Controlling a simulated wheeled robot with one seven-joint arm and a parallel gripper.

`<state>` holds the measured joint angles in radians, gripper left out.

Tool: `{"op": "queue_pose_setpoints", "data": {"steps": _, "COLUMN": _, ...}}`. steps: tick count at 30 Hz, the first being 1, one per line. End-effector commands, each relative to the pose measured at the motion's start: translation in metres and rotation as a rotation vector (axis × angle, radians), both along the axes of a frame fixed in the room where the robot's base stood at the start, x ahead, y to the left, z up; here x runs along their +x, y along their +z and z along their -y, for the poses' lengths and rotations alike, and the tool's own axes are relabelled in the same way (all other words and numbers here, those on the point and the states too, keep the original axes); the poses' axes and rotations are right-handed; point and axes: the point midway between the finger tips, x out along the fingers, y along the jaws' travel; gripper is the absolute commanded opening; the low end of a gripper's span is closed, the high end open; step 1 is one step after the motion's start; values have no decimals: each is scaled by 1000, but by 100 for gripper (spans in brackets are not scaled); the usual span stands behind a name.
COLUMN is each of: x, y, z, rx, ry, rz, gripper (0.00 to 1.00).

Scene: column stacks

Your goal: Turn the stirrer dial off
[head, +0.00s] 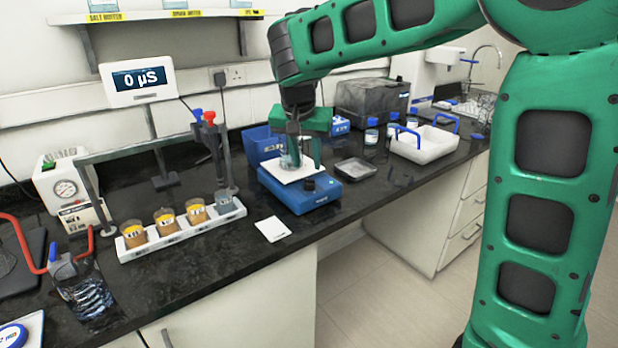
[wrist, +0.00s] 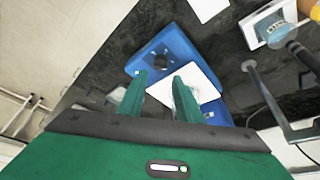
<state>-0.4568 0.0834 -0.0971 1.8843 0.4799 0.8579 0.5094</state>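The stirrer is a blue box (head: 318,202) with a white top plate (head: 286,176), standing near the counter's front edge. Its dark round dial (head: 309,185) is on the front part, beside the plate. In the wrist view the dial (wrist: 158,57) shows on the blue body (wrist: 186,48), beyond the fingertips. My gripper (head: 302,158) points down over the stirrer, its fingers apart with a clear gap; the wrist view (wrist: 159,78) also shows them apart. I see no finger touching the dial. A clear glass vessel (head: 289,160) on the plate is partly hidden by the fingers.
A white rack with amber beakers (head: 166,222) stands to the left. A white card (head: 272,229) lies in front of the stirrer. A grey dish (head: 355,168) and a white tray with blue handles (head: 425,147) are to the right. A blue bin (head: 258,142) is behind.

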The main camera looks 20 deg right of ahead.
Motion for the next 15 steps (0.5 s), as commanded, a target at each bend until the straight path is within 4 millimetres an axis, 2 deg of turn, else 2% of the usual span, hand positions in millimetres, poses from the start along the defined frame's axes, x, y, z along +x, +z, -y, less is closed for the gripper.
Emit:
{"op": "queue_pose_setpoints", "data": {"steps": 6, "x": 13, "y": -38, "z": 7, "rx": -1, "ry": 2, "rz": -3, "gripper": 32}}
{"op": "queue_pose_setpoints", "data": {"steps": 12, "x": 21, "y": -61, "z": 9, "rx": -1, "ry": 6, "rz": -4, "gripper": 32}}
{"op": "queue_pose_setpoints", "data": {"steps": 15, "x": 23, "y": -67, "z": 10, "rx": 0, "ry": 6, "rz": -1, "gripper": 32}}
